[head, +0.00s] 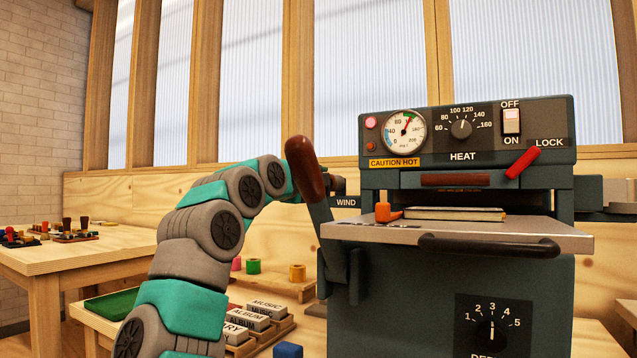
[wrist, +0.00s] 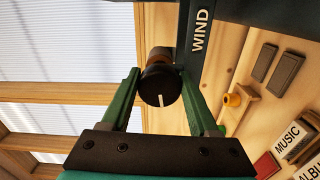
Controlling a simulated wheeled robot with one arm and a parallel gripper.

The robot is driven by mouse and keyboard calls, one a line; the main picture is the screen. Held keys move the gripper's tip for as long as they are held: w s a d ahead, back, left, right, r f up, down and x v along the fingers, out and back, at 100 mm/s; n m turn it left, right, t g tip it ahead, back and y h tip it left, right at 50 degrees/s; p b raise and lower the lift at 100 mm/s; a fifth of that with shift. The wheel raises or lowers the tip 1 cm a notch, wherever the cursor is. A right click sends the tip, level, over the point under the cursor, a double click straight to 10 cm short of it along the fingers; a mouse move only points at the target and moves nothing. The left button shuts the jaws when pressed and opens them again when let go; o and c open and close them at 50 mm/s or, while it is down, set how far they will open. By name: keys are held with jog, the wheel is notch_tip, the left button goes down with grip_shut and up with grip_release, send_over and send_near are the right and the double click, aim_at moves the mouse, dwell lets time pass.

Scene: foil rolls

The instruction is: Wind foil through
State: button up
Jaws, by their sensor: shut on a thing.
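The foil machine (head: 440,295) stands at the right of the head view, with a WIND label (head: 346,202) on its left side. In the wrist view the round black wind knob (wrist: 158,88), with a white pointer line, sits beside the WIND label (wrist: 200,30). My gripper (wrist: 160,82) has its green fingers on either side of the knob and is shut on it. In the head view my gripper is mostly hidden behind the lever with the brown handle (head: 305,166). The pointer line stands near upright in the wrist view, tilted slightly.
Foil rolls in pink, green (head: 253,266) and gold (head: 297,273) stand on a wooden rack behind my arm. Labelled type blocks (head: 262,312) lie below them. A red LOCK lever (head: 522,163) is at the upper right. A closed book (head: 455,213) lies on the machine's plate.

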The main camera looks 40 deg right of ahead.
jog(key=shift+m, duration=0.3)
jog(key=o, duration=1.4)
